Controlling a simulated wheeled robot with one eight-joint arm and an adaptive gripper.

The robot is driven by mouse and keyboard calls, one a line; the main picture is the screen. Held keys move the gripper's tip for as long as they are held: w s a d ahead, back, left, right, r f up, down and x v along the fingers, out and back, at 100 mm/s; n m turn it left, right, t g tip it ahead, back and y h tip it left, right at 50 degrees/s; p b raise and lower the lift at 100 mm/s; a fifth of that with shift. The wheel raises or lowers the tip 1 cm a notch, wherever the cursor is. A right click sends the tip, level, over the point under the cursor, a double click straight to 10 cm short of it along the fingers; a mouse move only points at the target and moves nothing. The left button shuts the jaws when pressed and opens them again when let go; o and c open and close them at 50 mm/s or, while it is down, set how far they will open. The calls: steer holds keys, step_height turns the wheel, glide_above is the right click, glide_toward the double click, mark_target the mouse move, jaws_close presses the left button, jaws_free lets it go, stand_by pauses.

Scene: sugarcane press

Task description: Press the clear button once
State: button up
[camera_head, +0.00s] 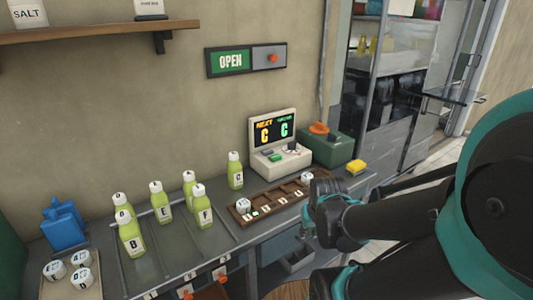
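A cream console (256,166) stands against the wall on the counter, with a dark screen (262,133) showing a yellow and a green letter C. On its sloped front are a green button (267,156) and other small controls. Their labels are too small to read, so I cannot tell which one is the clear button. My gripper (317,207) is to the right and in front of the console, near the right end of a wooden letter rack (269,204), apart from the console. Its fingers are mostly hidden, so open or shut does not show.
Several green lettered bottles (160,205) stand left of the console. An OPEN sign (230,61) with an orange button hangs above. Lettered white pieces sit in a tray (86,292).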

jaws_close()
stand_by(1.1)
